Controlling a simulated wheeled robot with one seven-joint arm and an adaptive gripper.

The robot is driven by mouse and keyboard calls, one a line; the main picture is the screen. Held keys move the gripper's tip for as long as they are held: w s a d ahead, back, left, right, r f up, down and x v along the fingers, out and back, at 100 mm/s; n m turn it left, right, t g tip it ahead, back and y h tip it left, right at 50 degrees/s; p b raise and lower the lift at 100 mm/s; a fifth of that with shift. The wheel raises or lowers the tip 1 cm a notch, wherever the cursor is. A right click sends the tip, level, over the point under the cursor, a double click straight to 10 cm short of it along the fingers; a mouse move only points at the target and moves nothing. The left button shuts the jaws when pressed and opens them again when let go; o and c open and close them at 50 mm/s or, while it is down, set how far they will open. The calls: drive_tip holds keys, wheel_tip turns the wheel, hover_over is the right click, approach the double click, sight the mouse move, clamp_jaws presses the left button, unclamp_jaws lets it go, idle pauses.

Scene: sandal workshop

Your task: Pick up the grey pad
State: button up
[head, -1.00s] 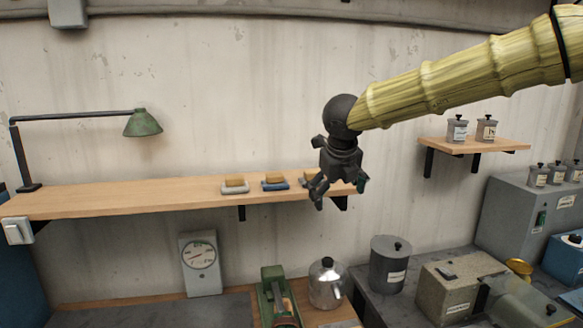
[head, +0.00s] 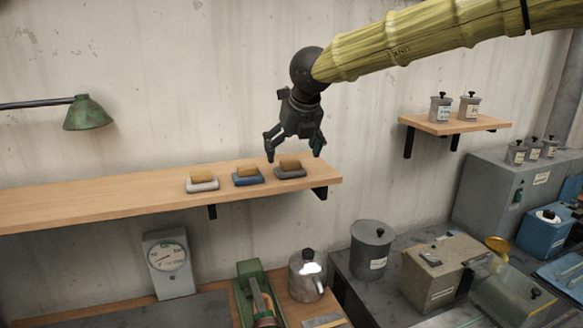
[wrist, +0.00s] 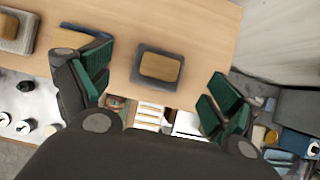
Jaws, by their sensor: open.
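Three pads with tan blocks on top stand in a row on the long wooden shelf. The dark grey pad (head: 291,172) is the rightmost, near the shelf's right end. The blue pad (head: 248,180) is in the middle and the light grey-white pad (head: 202,187) is on the left. My gripper (head: 295,158) is open and empty, pointing down just above the dark grey pad. In the wrist view the dark grey pad (wrist: 140,74) lies between the spread fingers of my gripper (wrist: 156,95), some way below them. The blue pad (wrist: 68,26) is partly hidden behind the left finger.
The wooden shelf (head: 110,202) has free room left of the pads. A green lamp (head: 87,114) hangs above its left part. A small shelf (head: 455,124) with two jars is on the right. Below are a dial scale (head: 169,262), a kettle-like pot (head: 306,275) and a grey canister (head: 372,248).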

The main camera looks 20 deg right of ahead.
sight(291, 160)
drive_tip(key=shift+d+f+p, duration=0.15)
drive_tip(key=shift+f+p, duration=0.25)
drive_tip(key=shift+p, duration=0.25)
drive_tip(key=x, duration=0.2)
drive_tip(key=p+x, duration=0.1)
drive_tip(key=x, duration=0.1)
drive_tip(key=shift+w+a+r, duration=0.1)
drive_tip(key=shift+w+a, duration=0.05)
drive_tip(key=shift+a, duration=0.05)
drive_tip(key=shift+d, duration=0.2)
drive_tip(key=shift+a, duration=0.15)
drive_tip(key=c, duration=1.1)
